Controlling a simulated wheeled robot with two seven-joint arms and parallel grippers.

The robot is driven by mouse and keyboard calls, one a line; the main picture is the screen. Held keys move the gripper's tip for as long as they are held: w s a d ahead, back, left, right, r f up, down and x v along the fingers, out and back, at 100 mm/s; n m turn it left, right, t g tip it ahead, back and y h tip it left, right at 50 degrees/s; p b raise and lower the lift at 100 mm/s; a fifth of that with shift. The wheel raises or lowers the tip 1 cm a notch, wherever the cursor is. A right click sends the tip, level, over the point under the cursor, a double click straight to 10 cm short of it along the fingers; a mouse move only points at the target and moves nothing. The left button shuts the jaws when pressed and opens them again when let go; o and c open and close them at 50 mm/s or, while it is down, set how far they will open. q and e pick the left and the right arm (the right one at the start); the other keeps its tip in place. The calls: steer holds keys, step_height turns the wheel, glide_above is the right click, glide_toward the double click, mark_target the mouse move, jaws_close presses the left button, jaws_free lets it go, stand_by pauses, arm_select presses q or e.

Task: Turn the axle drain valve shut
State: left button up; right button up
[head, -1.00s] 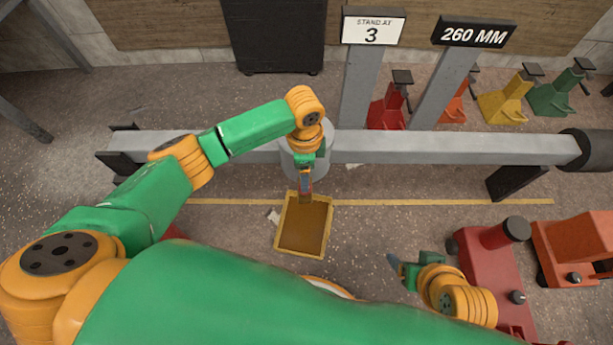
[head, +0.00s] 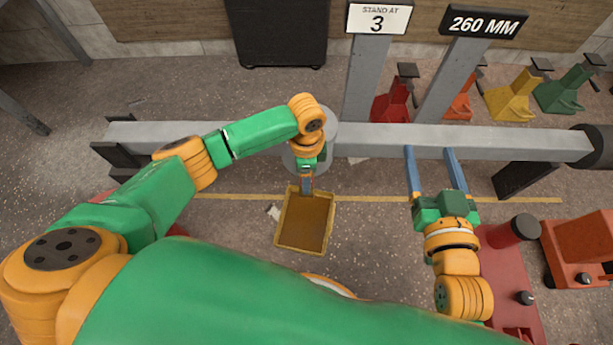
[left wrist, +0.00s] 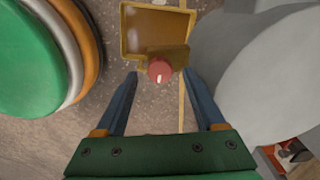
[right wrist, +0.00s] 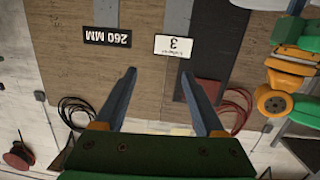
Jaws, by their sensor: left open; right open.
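The drain valve shows in the left wrist view as a round red knob (left wrist: 159,70) with a small pale mark, in front of a brown-yellow block. My left gripper (left wrist: 160,74) is open, its blue fingers on either side of the knob; contact cannot be told. In the head view, my left gripper (head: 307,186) points down beside the round housing (head: 327,160) of the grey axle (head: 450,140), and the knob is not visible there. My right gripper (head: 430,150) is open and empty, its fingers pointing toward the axle's right half. It also shows in the right wrist view (right wrist: 158,73).
A yellow drain tray (head: 284,246) lies on the floor below the housing. Signs read "STAND AT 3" (head: 379,18) and "260 MM" (head: 484,23). Several coloured jack stands, one yellow (head: 512,98), stand behind the axle. A red jack (head: 505,265) stands at lower right.

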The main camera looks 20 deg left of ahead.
arm_select(q)
steer(key=shift+f+b, duration=0.45)
steer(key=shift+f, duration=0.45)
jaws_close()
arm_select(e)
step_height(320, 180, up, 7)
steer(key=a+t+y, duration=0.1)
steer(key=t, duration=0.3)
steer(key=shift+s+r, duration=0.15)
steer(key=shift+r, duration=0.05)
